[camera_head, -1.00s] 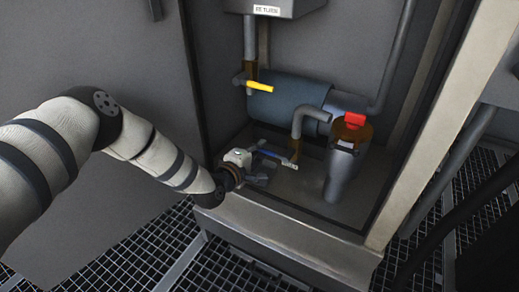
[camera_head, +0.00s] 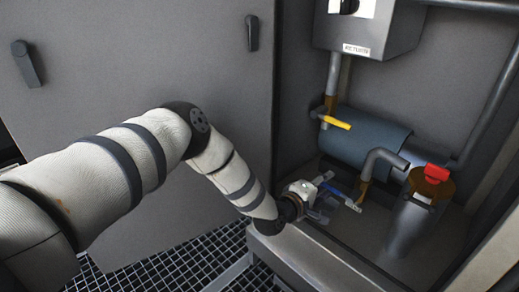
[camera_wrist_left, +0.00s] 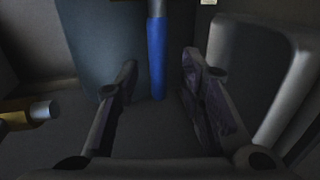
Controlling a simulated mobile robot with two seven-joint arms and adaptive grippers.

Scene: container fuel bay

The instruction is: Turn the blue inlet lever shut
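The blue inlet lever (camera_head: 340,193) sits low in the open bay, beside a bent grey pipe. In the left wrist view the lever (camera_wrist_left: 156,55) hangs upright in the picture, between the lines of my two fingers. My left gripper (camera_head: 327,203) is at the bay's front sill, right by the lever. In the wrist view its fingers (camera_wrist_left: 160,78) are spread, with a gap on each side of the lever. Whether the lever's end lies within the fingers or just beyond them I cannot tell. Part of the lever is hidden in the head view. My right gripper is not in view.
A yellow lever (camera_head: 337,122) is above, in front of a blue-grey cylinder (camera_head: 365,140). A filter body with a red top (camera_head: 436,173) stands to the right, and the bent pipe (camera_head: 380,160) is close to my gripper. A grey door panel (camera_head: 130,70) stands left.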

